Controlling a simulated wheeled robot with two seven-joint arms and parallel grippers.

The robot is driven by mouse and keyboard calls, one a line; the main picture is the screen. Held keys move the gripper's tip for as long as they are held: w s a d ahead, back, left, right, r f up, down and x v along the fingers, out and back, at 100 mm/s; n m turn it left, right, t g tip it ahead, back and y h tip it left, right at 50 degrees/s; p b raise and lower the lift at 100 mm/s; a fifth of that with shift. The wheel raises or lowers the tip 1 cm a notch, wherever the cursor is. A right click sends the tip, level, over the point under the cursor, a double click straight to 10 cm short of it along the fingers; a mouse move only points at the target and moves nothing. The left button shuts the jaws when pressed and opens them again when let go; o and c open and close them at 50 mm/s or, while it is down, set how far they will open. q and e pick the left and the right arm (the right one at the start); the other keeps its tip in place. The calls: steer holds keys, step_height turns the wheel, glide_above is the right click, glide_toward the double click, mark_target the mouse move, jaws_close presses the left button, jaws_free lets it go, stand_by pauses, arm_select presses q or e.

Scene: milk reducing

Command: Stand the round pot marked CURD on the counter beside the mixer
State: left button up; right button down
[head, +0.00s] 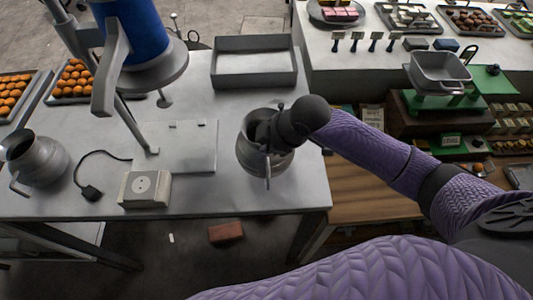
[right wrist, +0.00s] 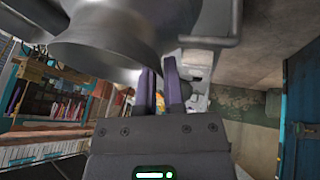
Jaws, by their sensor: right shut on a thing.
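A round grey metal pot (head: 249,158) is at the right part of the metal counter (head: 210,192), near its front edge; no CURD lettering shows. My right gripper (head: 277,130) is shut on it at the rim and covers part of its top. In the right wrist view the pot (right wrist: 115,45) fills the upper left, by the closed fingers (right wrist: 161,90). I cannot tell whether its base touches the counter. The mixer, with a blue body (head: 137,30) and metal stand, is at the upper left. My left gripper is not in view.
Another grey pot (head: 42,163) stands at the far left. A socket box (head: 146,189) and black plug (head: 91,192) lie near the front edge. An empty grey tray (head: 254,80) is at the back. Bare counter lies between the mixer's plate (head: 183,148) and the held pot.

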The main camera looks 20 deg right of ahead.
mark_target(267, 156)
steer(key=shift+w+f, duration=0.1)
steer(key=shift+f, duration=2.2)
steer(key=shift+f, duration=0.15)
steer(key=c, duration=0.7)
jaws_free()
steer(key=shift+c, duration=0.2)
steer(key=shift+r, duration=0.2)
steer(key=v, duration=1.2)
steer(key=shift+p, duration=0.4)
steer(key=shift+f, duration=0.1)
